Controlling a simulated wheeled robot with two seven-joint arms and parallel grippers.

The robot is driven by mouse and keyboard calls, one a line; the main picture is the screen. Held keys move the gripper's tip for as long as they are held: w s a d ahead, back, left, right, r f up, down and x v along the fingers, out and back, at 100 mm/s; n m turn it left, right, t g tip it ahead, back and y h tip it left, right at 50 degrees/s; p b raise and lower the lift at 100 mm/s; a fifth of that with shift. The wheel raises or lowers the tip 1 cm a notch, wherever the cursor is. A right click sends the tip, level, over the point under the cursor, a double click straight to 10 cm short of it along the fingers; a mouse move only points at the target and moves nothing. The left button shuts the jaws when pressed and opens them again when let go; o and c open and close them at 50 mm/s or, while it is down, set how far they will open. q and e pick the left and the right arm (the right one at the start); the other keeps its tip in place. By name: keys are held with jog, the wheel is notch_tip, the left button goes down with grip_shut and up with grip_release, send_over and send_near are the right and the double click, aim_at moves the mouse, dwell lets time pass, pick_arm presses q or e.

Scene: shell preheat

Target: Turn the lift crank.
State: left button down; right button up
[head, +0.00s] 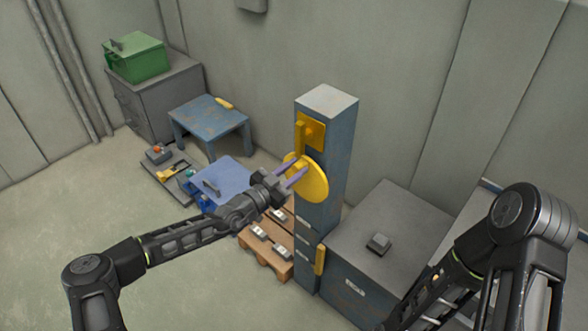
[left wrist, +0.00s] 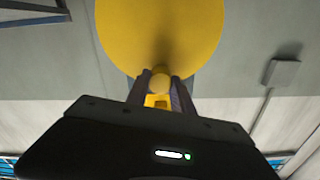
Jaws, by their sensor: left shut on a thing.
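The lift crank is a yellow disc (head: 318,182) with a yellow handle knob, on the front of a tall blue-grey column (head: 315,222). My left gripper (head: 293,174) reaches in from the left and is shut on the knob at the disc's left part. In the left wrist view the yellow disc (left wrist: 160,35) fills the top middle, and the round handle knob (left wrist: 159,80) sits between the two fingers. My right arm shows at the lower right of the head view, but its gripper is not visible.
A wooden pallet (head: 262,262) with several small blocks stands at the column's foot. A grey cabinet (head: 391,240) stands right of the column. A blue table (head: 208,113), a grey cabinet (head: 160,92) and a green box (head: 136,58) stand behind left. The floor at left is clear.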

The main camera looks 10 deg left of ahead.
pick_arm(q)
jog(key=shift+w+r, duration=0.1)
jog(key=shift+r, duration=0.15)
jog(key=c, duration=1.5)
grip_release()
jog(key=o, duration=0.4)
jog(key=shift+f, duration=0.15)
jog(key=shift+a, duration=0.1)
jog(key=b+v, duration=0.1)
jog(key=v, duration=0.6)
jog(key=shift+s, duration=0.35)
jog(key=shift+a, duration=0.15)
